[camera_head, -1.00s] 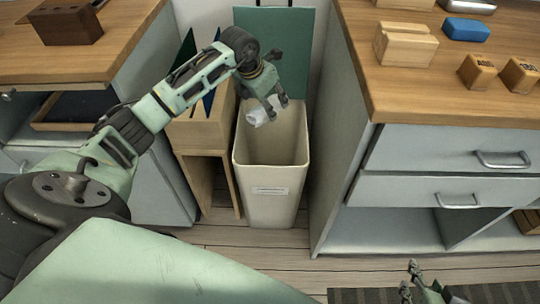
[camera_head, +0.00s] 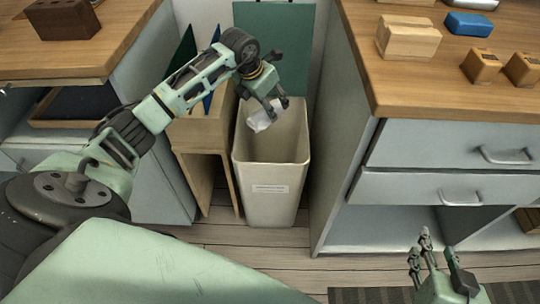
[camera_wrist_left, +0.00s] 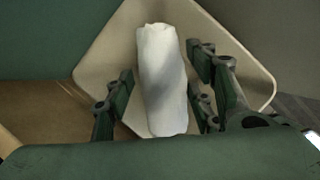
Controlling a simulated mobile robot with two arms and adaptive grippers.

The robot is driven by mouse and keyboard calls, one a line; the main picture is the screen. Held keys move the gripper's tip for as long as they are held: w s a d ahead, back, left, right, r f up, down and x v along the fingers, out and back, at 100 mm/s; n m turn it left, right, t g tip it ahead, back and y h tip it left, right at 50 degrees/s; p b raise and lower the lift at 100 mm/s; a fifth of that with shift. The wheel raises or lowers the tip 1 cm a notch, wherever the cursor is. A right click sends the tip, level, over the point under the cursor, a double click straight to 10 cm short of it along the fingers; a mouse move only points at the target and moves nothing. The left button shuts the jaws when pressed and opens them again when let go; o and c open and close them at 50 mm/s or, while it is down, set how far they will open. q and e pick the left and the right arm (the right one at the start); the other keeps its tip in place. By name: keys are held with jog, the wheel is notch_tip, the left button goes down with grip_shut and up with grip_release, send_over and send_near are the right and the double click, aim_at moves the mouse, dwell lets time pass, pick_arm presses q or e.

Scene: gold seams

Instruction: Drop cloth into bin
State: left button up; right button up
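The cloth (camera_head: 262,116) is a small white bundle at the mouth of the tall cream bin (camera_head: 268,205), inside its back left part. My left gripper (camera_head: 278,107) is over the bin, pointing down, its fingertips beside the cloth. In the left wrist view the cloth (camera_wrist_left: 162,80) is a white roll between the two fingers (camera_wrist_left: 162,90), with a visible gap on its left side and a narrow one on its right. The fingers look open. The bin rim (camera_wrist_left: 262,75) surrounds it below. My right gripper (camera_head: 437,247) is open and empty at the bottom right.
A wooden counter with grey drawers (camera_head: 440,145) stands right of the bin. A wooden stand (camera_head: 205,135) with upright boards is close on its left. A green panel (camera_head: 275,45) rises behind. Wooden blocks and a blue object (camera_head: 468,23) lie on the right counter.

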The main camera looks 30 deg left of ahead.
pick_arm(q)
jog(key=o, duration=0.3)
jog(key=shift+o, duration=0.2)
jog(key=shift+r, duration=0.1)
jog(key=d+v, duration=0.1)
jog(key=v, duration=1)
jog(key=shift+s+a+r, duration=0.2)
jog(key=shift+a+r, duration=0.15)
jog(key=shift+a, duration=0.15)
jog(key=shift+f, duration=0.1)
